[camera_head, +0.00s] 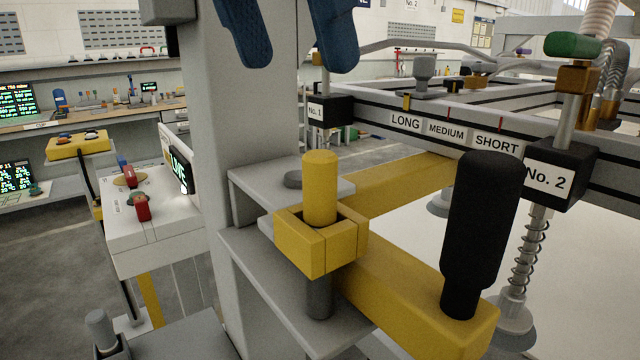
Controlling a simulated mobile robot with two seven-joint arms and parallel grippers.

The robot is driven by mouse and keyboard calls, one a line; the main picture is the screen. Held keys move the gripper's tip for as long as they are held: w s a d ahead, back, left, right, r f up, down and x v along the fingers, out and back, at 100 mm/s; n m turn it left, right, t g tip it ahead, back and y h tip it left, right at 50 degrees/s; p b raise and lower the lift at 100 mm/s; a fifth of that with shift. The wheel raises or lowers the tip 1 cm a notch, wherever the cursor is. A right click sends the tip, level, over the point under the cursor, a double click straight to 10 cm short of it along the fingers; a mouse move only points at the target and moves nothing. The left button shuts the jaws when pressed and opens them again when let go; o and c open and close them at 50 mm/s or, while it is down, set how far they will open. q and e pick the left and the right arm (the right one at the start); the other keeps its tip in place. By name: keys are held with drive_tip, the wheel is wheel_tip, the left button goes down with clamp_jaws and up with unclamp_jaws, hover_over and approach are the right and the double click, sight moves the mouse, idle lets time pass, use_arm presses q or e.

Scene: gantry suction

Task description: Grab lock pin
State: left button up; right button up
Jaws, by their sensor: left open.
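The lock pin (320,188) is an upright yellow cylinder with a rounded top. It stands in a square yellow collar (318,243) on the grey bracket beside the column. A dark grey shaft (319,293) shows below the collar. My left gripper (297,66) shows at the top as two blue fingers, spread apart and empty. In the picture it is above the pin and a little to its left, with a clear gap to it. The upper part of this gripper is cut off by the frame edge. My right gripper is not in view.
A black handle (482,235) stands on the yellow arm (420,310) right of the pin. The grey column (257,130) rises close on the left. The rail with No. 1 (331,111) and No. 2 (560,176) blocks lies behind. A control box (155,220) stands at left.

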sight(318, 154)
use_arm(q)
drive_tip(key=x, duration=0.4)
drive_tip(key=shift+s+f, duration=0.1)
drive_tip(key=shift+f, duration=0.05)
drive_tip(key=shift+a+x, duration=0.2)
drive_tip(key=shift+x, duration=2.65)
drive_tip(key=shift+c, duration=0.5)
clamp_jaws()
